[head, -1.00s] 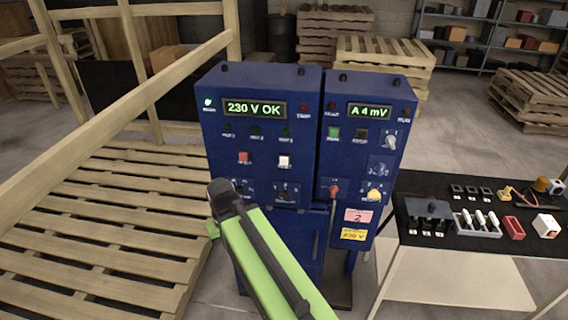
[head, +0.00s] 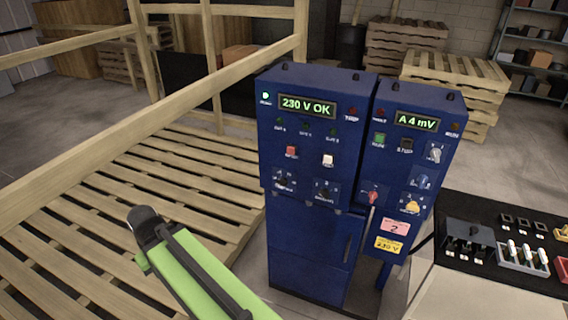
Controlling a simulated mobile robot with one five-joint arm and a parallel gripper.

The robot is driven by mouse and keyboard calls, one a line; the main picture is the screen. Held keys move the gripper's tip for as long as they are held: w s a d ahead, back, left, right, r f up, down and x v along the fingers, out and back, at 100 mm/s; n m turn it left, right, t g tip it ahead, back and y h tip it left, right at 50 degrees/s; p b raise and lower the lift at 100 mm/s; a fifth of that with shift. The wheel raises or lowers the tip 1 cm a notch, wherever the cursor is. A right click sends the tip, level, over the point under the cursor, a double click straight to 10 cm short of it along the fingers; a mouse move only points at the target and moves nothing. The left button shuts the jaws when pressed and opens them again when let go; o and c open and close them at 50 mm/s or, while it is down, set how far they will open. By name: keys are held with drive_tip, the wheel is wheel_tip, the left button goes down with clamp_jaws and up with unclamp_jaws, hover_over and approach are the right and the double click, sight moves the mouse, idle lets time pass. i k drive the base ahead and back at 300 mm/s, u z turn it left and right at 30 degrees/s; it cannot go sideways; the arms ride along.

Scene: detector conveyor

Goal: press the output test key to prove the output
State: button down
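The blue control cabinet (head: 310,120) stands right of centre, with a lit display (head: 307,106) reading "230 V OK". Below it are three dark lamps, a red key (head: 291,151) and a white key (head: 327,160). Their small labels are too blurred to read, so I cannot tell which is the output test key. Two dark rotary knobs sit lower down. My green arm link (head: 200,275) reaches up from the bottom, its dark end left of the cabinet and apart from the keys. My gripper's fingers do not show.
A joined blue unit (head: 405,150) reads "A 4 mV" and has a lit green key, knobs and a red lever. A black table (head: 480,207) with small parts stands at right. A wooden pallet (head: 170,185) and rails fill the left.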

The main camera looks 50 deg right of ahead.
sight(328, 159)
drive_tip(key=u, duration=0.3)
drive_tip(key=k, duration=0.9)
drive_tip(key=u, duration=0.35)
